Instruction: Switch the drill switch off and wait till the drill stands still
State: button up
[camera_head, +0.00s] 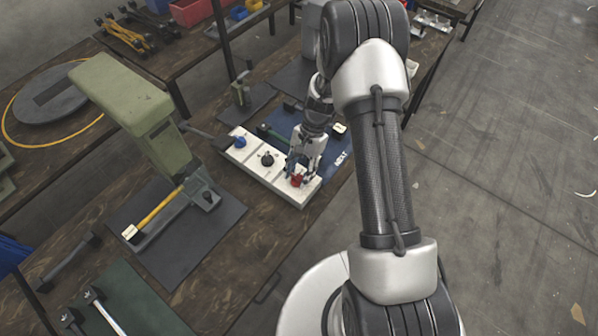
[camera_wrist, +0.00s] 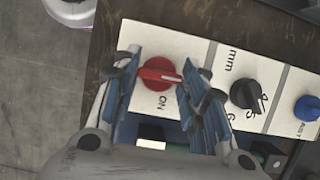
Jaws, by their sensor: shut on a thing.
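A red rotary switch (camera_head: 297,180) sits at the near right end of a white control panel (camera_head: 284,187). In the wrist view the red switch (camera_wrist: 158,74) has a pale pointer line, and the word ON is printed on the panel beside it. My gripper (camera_head: 301,170) points down at the switch. In the wrist view the blue fingers of my gripper (camera_wrist: 157,84) stand on both sides of the red switch, closed on it. I cannot tell which machine is the drill, nor whether it turns.
A black knob (camera_wrist: 246,94) and a blue knob (camera_wrist: 306,107) are on the same panel. A blue mat (camera_head: 340,146) lies behind the panel. Open floor (camera_head: 520,180) is at right.

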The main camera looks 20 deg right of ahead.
dwell(0.4)
jog(key=o, duration=1.1)
jog(key=shift+c, duration=0.2)
jog(key=shift+r, duration=0.1)
jog(key=v, duration=1.1)
jog(key=shift+d+r, duration=0.15)
jog(key=shift+r, duration=0.2)
jog(key=shift+w, duration=0.15)
